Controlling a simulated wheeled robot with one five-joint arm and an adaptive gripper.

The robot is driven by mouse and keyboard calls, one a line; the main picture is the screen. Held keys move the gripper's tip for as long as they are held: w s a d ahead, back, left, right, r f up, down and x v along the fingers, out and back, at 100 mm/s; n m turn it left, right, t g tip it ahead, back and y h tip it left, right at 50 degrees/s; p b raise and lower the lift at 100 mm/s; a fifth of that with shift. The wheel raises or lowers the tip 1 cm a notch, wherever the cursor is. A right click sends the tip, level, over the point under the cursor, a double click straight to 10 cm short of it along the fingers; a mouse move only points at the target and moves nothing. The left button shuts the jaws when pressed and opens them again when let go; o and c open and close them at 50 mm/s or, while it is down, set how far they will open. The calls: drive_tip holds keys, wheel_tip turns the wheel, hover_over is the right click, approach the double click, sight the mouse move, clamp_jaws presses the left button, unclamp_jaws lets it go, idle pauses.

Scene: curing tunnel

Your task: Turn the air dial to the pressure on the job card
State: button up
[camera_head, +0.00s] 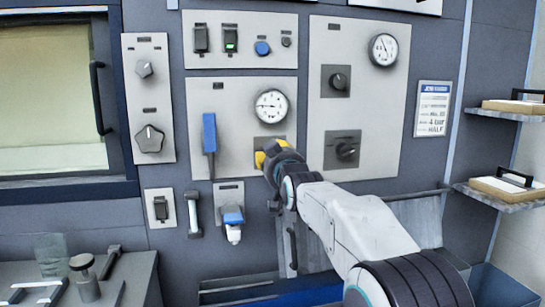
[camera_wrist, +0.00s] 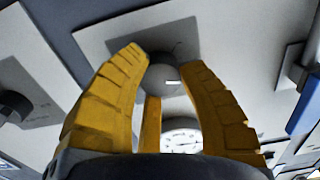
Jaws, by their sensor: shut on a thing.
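The air dial, a grey round knob with a white mark, shows in the wrist view (camera_wrist: 168,78). My gripper (camera_head: 267,153) is shut on it, with yellow fingers on either side in the wrist view (camera_wrist: 161,62). In the head view my gripper hides the knob on its grey square plate. The round white gauge (camera_head: 270,106) is just above it; its needle points roughly left, but the scale is too small to read. The gauge also shows in the wrist view (camera_wrist: 182,138). The job card (camera_head: 432,109) hangs at right, with "4 bar" and "HALF" legible near its bottom.
A blue lever (camera_head: 209,132) is left of the dial. Two black knobs (camera_head: 338,82) (camera_head: 346,150) and a second gauge (camera_head: 383,50) are on the right panel. A blue-handled valve (camera_head: 232,217) is below left. Shelves (camera_head: 507,192) at right hold boxes.

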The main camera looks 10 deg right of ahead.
drive_tip(key=shift+f, duration=0.15)
drive_tip(key=m+b, duration=0.2)
drive_tip(key=m, duration=0.5)
drive_tip(key=shift+f+m, duration=0.1)
drive_tip(key=shift+m, duration=0.2)
drive_tip(key=m, duration=0.4)
drive_tip(key=shift+a+m+b, duration=0.1)
drive_tip(key=shift+m+b, duration=0.2)
drive_tip(key=shift+r+m+b, duration=0.2)
drive_tip(key=shift+m, duration=2.95)
drive_tip(key=shift+r+m+b, duration=0.15)
drive_tip(key=shift+r+m, duration=0.05)
drive_tip(key=shift+m, duration=2.9)
drive_tip(key=shift+r+m+b, duration=0.2)
drive_tip(key=shift+m, duration=2.95)
drive_tip(key=shift+r, duration=0.1)
